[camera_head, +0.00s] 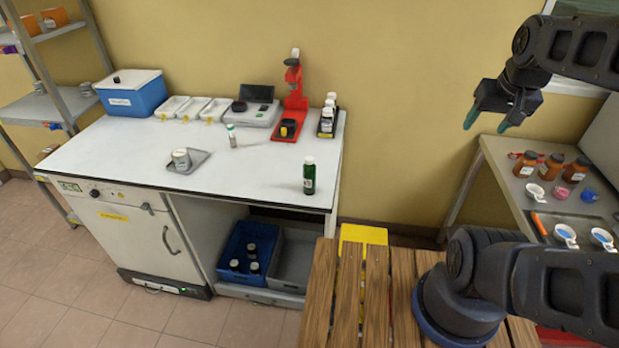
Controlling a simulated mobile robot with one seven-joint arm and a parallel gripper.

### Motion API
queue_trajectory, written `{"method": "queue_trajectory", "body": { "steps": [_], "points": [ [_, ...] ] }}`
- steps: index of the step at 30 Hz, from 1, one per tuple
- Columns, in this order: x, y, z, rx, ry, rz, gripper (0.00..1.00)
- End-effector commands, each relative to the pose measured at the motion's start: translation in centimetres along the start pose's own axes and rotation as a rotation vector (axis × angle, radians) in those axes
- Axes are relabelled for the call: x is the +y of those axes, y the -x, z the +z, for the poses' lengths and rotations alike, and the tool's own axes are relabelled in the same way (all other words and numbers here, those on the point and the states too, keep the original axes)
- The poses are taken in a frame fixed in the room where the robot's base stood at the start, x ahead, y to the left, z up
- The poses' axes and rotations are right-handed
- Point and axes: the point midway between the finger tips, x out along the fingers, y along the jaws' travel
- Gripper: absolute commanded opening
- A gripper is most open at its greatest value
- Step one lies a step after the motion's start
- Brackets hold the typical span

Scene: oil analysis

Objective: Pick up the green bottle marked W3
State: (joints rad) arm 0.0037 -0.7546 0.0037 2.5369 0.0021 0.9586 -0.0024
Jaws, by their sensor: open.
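A green bottle (309,176) with a white cap stands upright on the white worktop, near its front right edge. It has a pale label, too small to read. My gripper (487,118) is open and empty in the upper right, pointing down in front of the yellow wall. It is well to the right of the green bottle and apart from it.
A red stand (296,92) and a black rack of small bottles (327,118) stand behind the green bottle. A grey tray (199,163) with a white jar lies left. The side table (493,155) at right holds brown bottles and white scoops. Worktop around the green bottle is clear.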

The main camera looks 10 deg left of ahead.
Motion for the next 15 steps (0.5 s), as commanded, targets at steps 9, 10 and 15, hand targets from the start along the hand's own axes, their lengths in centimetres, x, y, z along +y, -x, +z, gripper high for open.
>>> {"method": "queue_trajectory", "body": {
  "steps": [9, 10, 15],
  "points": [
    [-1.8, -0.9, -1.9, -0.032, 0.06, -0.022, 0.61],
    [-2.3, -1.1, -2.3, -0.04, 0.075, -0.027, 0.61],
    [-6.0, -2.8, -4.9, -0.088, 0.173, -0.057, 0.61]
  ]
}}
